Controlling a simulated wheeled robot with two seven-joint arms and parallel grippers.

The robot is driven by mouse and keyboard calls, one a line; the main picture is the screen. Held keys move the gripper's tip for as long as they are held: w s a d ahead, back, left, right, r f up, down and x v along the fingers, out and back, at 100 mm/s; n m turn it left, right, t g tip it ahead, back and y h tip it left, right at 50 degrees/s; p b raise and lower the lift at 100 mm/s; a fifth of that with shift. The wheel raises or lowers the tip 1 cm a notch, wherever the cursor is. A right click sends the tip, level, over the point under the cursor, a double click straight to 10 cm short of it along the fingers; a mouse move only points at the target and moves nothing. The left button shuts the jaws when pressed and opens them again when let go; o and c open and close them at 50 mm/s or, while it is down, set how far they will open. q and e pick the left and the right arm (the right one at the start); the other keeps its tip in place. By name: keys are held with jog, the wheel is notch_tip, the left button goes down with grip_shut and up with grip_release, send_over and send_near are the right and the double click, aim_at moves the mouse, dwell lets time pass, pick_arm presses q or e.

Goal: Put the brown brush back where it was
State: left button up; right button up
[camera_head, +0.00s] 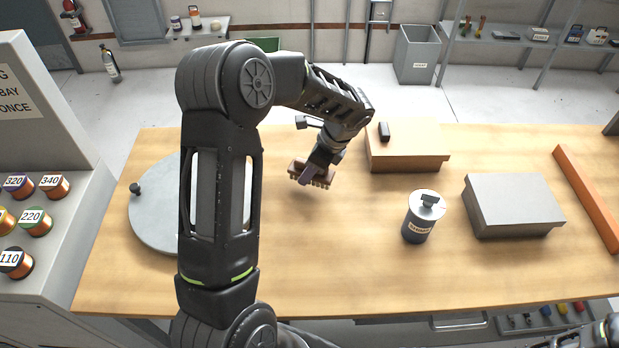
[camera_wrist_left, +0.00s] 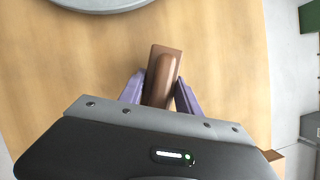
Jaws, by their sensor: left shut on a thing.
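The brown brush (camera_head: 297,169) is between the purple fingers of my left gripper (camera_head: 312,179), over the back middle of the wooden bench. Its bristles point down in the head view. In the left wrist view the smooth brown back of the brush (camera_wrist_left: 163,72) shows between the two fingertips of the left gripper (camera_wrist_left: 160,92), which is shut on it. I cannot tell whether the bristles touch the bench or hang just above it. My right gripper is not in view; only dark parts of my right arm show at the bottom right corner.
The wooden bench (camera_head: 330,255) carries a round grey plate (camera_head: 160,225) at left, partly behind my arm. A tan box (camera_head: 410,150) with a small black item stands right of the brush.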

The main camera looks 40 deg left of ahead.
pick_arm(q)
jog(key=shift+f+p, duration=0.3)
jog(key=shift+f, duration=1.55)
jog(key=shift+f, duration=0.15)
jog(key=o, duration=1.3)
jog(key=shift+r, duration=0.3)
jog(key=b+v, duration=0.1)
jog(key=v, duration=1)
jog(key=shift+d+r, duration=0.2)
jog(key=shift+r, duration=0.15)
